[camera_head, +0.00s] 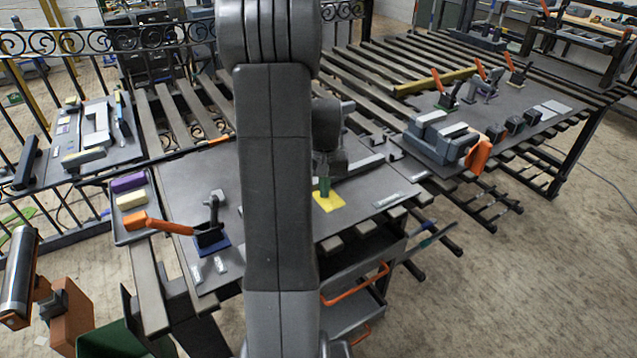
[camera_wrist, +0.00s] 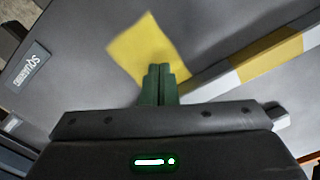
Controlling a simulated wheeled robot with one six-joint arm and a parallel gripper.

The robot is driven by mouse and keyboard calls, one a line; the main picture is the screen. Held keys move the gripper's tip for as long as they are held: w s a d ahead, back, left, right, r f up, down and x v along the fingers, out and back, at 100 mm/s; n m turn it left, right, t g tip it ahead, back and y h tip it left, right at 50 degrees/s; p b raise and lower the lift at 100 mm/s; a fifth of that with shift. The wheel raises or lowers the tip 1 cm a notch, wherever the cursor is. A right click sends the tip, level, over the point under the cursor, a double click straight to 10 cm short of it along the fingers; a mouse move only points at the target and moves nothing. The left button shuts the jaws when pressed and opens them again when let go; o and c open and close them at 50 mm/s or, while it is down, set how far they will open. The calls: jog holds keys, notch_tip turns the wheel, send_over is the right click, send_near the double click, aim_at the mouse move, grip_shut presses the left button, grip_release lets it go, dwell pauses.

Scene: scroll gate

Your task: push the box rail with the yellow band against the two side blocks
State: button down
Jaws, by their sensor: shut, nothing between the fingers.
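My gripper (camera_head: 324,188) is low over the grey table board in the head view, its green fingers together. In the wrist view the shut fingers (camera_wrist: 158,86) point at a yellow square patch (camera_wrist: 147,48) and hold nothing. The box rail with the yellow band (camera_wrist: 272,56) runs from the upper right toward the fingers, pale on both sides of the band. Its near end passes close to or behind the gripper, so I cannot tell whether they touch. In the head view my arm hides much of this area. I cannot make out the two side blocks with certainty.
A label plate (camera_wrist: 33,66) lies left in the wrist view. In the head view, an orange-handled clamp (camera_head: 208,236) stands left on the board, and a tray (camera_head: 133,228) holds purple and yellow blocks. Grey blocks (camera_head: 440,137) stand on the right-hand board.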

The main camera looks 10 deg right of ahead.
jog(key=shift+w, duration=0.15)
jog(key=shift+w+a+p, duration=0.5)
jog(key=shift+w+a, duration=0.15)
jog(key=shift+w, duration=1.15)
jog(key=shift+w+a+p, duration=0.5)
jog(key=shift+w+a, duration=0.2)
jog(key=shift+w, duration=1.05)
jog(key=shift+w+a+p, duration=0.5)
jog(key=shift+w+a, duration=0.15)
jog(key=shift+w, duration=1.15)
jog(key=shift+s+d+b, duration=0.15)
jog(key=shift+s+d, duration=0.1)
jog(key=shift+s, duration=0.35)
jog(key=shift+s+d+b, duration=0.15)
jog(key=shift+s+d, duration=0.05)
jog(key=shift+s, duration=0.35)
jog(key=shift+r, duration=0.1)
notch_tip(320, 180, up, 8)
jog(key=p, duration=0.5)
